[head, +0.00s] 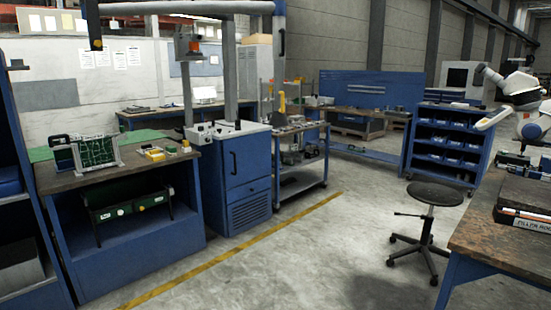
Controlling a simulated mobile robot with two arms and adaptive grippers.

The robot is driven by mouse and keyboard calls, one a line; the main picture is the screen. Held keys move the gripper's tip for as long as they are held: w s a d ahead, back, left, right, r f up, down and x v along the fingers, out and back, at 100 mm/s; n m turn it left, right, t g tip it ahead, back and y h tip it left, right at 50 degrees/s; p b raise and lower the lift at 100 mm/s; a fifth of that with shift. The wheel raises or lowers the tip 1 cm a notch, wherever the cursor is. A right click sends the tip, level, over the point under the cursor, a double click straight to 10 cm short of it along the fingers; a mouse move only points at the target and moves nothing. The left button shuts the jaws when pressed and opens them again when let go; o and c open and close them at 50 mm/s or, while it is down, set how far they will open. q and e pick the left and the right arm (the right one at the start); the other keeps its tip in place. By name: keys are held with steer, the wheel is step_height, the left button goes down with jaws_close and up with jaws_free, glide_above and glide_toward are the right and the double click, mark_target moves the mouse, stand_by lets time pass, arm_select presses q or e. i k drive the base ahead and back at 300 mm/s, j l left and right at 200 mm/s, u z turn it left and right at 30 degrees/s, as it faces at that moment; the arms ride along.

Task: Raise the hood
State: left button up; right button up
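No part is clearly recognisable as a hood. A light grey overhead arm (180,7) runs across the top left, above a blue cabinet (245,170). Neither of my grippers is in view.
A tool cart (300,160) is right of the cabinet. A black stool (435,194), a wooden table (505,235) and a white robot arm (515,90) are at right. The middle floor is clear.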

mark_target(278, 118)
steer(key=i+u, duration=0.4)
steer(key=i, duration=1.85)
